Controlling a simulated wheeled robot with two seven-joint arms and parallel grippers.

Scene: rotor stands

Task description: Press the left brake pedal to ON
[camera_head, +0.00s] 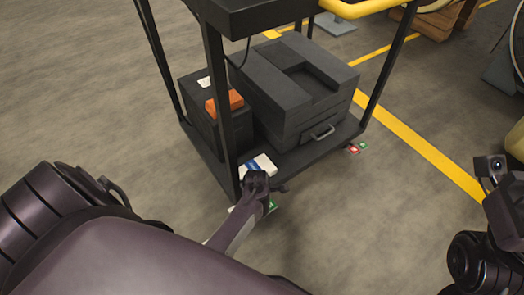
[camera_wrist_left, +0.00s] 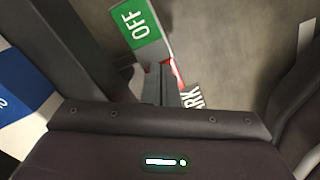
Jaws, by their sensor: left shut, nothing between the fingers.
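The left brake pedal shows in the wrist view as a green plate marked OFF (camera_wrist_left: 142,24) and a red part (camera_wrist_left: 176,72), partly hidden behind my fingers. In the head view only a bit of its green (camera_head: 273,207) shows at the cart's near corner. My left gripper (camera_head: 256,182) is shut and empty, right over that corner. In the wrist view its fingertips (camera_wrist_left: 160,85) overlap the red part; I cannot tell whether they touch it. White letters ending in "RK" (camera_wrist_left: 191,97) show beside the fingers. My right gripper's fingers are not visible; only part of that arm shows.
The dark cart (camera_head: 318,154) carries a large grey case (camera_head: 292,88) and a black box with an orange item (camera_head: 224,102). A blue-white label (camera_head: 258,166) lies near its corner. Another red-green pedal (camera_head: 352,149) is at its right corner. Floor on the left is clear.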

